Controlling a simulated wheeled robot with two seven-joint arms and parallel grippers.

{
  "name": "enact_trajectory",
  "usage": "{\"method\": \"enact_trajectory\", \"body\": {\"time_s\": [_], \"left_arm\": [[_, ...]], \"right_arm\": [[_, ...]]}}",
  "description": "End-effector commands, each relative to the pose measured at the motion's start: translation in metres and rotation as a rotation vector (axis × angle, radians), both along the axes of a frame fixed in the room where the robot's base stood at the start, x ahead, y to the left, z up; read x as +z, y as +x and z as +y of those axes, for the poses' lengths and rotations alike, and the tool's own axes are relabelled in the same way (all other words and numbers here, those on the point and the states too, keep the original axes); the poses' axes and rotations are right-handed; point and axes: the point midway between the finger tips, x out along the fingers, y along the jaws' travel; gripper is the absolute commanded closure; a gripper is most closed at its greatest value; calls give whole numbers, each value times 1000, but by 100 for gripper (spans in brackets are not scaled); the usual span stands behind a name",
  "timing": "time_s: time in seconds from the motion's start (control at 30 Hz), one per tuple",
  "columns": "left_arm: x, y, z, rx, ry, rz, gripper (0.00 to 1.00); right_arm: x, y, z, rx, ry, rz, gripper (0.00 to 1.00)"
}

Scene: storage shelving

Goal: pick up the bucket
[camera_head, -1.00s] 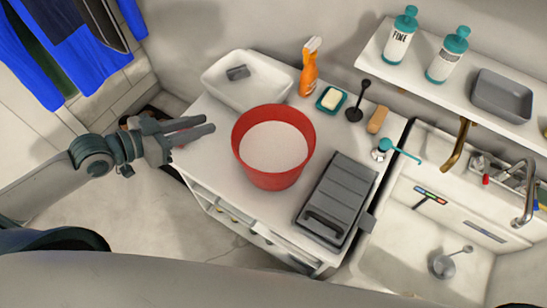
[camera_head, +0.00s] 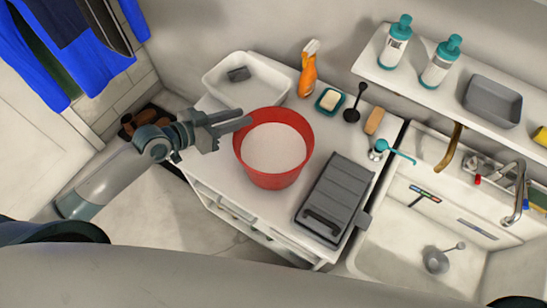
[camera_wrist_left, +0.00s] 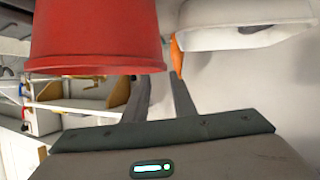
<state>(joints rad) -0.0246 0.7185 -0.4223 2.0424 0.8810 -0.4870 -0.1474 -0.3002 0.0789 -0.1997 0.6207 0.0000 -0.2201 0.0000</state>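The red bucket (camera_head: 273,180) stands upright on the white cabinet top, with a pale inside showing. My left gripper (camera_head: 246,118) is at the bucket's upper left rim, its fingers pointing right toward it. The fingers are apart and nothing shows held between them. In the left wrist view the bucket (camera_wrist_left: 95,40) fills the upper left, close to the left finger, and the gripper (camera_wrist_left: 160,85) shows a gap between its two fingers. I cannot tell whether a finger touches the rim. My right gripper is not in view.
On the cabinet (camera_head: 215,185) are a white basin (camera_head: 270,88), an orange spray bottle (camera_head: 307,75), a soap dish (camera_head: 329,100) and a dark grey case (camera_head: 333,200) right of the bucket. A sink (camera_head: 400,235) lies at right, with a shelf (camera_head: 440,92) above it.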

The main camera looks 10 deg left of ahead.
Motion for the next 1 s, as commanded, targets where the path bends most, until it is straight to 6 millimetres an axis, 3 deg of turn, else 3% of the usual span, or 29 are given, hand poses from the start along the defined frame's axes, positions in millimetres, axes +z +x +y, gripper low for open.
{"method": "enact_trajectory", "body": {"time_s": [0.33, 0.7, 1.0], "left_arm": [[-2, 2, -2, 0, -1, 1, 76], [-23, 26, -23, 2, -2, 2, 76], [-29, 32, -29, 1, 0, 0, 76]], "right_arm": [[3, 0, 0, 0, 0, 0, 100], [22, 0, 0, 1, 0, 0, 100], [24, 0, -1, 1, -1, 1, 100]]}}
